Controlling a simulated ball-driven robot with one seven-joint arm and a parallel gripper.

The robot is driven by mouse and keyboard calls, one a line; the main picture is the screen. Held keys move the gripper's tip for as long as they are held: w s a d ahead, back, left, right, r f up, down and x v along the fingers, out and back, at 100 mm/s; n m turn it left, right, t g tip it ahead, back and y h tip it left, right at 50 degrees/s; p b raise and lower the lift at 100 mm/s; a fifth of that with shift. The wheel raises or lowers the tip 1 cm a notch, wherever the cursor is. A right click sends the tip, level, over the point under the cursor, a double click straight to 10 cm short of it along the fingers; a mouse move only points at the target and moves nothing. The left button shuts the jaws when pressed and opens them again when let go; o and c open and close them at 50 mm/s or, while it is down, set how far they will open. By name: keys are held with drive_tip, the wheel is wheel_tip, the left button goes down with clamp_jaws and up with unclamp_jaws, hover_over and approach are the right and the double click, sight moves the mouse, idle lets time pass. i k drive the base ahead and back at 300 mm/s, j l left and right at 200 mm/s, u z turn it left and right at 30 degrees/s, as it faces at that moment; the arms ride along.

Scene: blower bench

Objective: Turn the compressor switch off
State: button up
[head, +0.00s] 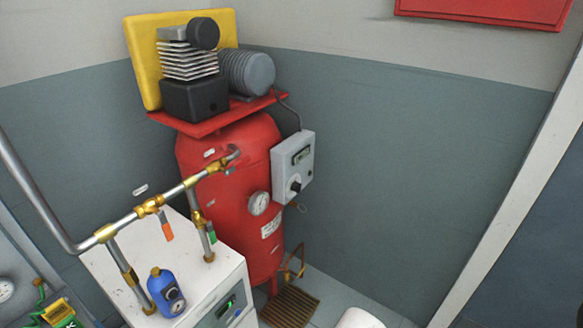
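The compressor (225,185) is a tall red tank with a black, finned pump and a grey motor on top, standing in the corner in the head view. A light grey control box (306,158) is mounted on its right side. The compressor switch (294,188) looks like the dark rotary knob low on the front of this box. Its exact setting is too small to read. A small dark display (301,155) sits above the knob. My gripper is not in view.
A white cabinet (185,258) with brass-fitted pipes (150,207) and a blue device (165,292) stands in front, to the left. A pressure gauge (258,203) sits on the tank. A wooden slatted piece (291,305) lies on the floor. Right of the control box is open space.

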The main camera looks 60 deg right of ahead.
sight(296, 187)
drive_tip(key=i+l+z, duration=0.2)
drive_tip(key=l, duration=0.2)
drive_tip(key=i+l+z, duration=0.2)
drive_tip(key=l, duration=0.25)
drive_tip(key=i+l+z, duration=0.2)
drive_tip(key=l, duration=0.15)
drive_tip(key=k+l, duration=0.05)
